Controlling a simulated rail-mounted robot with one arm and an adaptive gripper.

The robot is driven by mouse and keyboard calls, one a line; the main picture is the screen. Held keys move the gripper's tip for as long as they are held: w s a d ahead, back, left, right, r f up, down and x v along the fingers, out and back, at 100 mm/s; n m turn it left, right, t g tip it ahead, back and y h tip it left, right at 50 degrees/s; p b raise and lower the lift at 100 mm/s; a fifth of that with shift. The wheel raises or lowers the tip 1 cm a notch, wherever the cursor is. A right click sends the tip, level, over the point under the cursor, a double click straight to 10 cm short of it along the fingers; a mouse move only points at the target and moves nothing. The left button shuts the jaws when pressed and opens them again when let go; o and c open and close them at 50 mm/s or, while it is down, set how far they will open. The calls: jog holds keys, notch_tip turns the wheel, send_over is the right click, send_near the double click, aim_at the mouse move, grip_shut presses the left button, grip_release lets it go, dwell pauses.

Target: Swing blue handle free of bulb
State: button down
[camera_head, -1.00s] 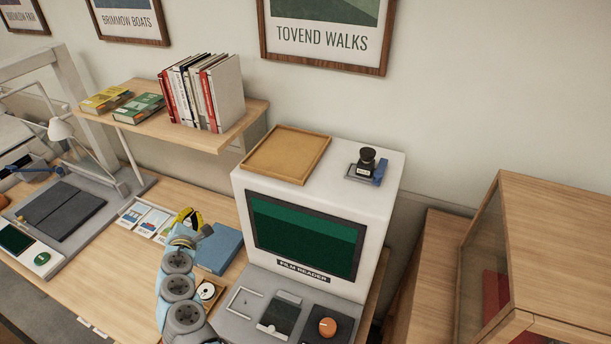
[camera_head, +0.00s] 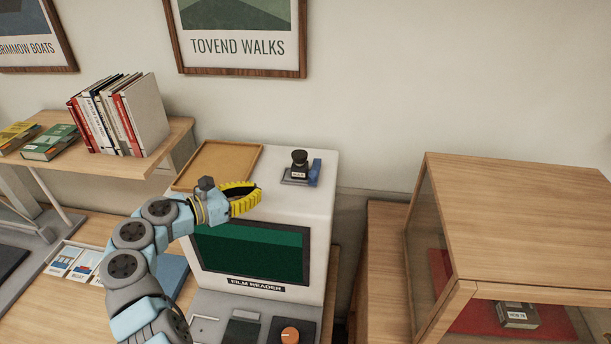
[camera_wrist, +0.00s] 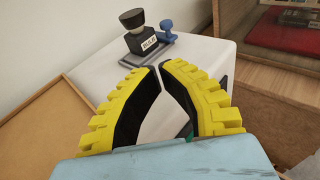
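The bulb (camera_head: 299,160), a black-topped piece with a white label, stands upright on a small grey plate on top of the film reader. The blue handle (camera_head: 315,172) stands close at its right. In the wrist view the bulb (camera_wrist: 140,40) is ahead and slightly left, and the blue handle (camera_wrist: 168,33) is at its right; I cannot tell whether they touch. My gripper (camera_head: 259,196), with yellow ribbed fingers, is at the reader's top front edge, left of and nearer than the bulb. Its fingertips (camera_wrist: 160,67) are nearly together, with nothing between them.
The white film reader (camera_head: 325,215) carries a shallow wooden tray (camera_head: 220,163) at its top left, beside my gripper. A wooden cabinet with glass sides (camera_head: 520,220) stands to the right. A bookshelf (camera_head: 160,155) is at the left. The reader's top around the bulb is clear.

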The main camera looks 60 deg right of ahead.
aim_at(310, 175)
jog(key=shift+s+r, duration=0.15)
jog(key=shift+s, duration=0.15)
jog(key=p+x, duration=0.2)
jog(key=x, duration=1.2)
jog(key=shift+s, duration=0.15)
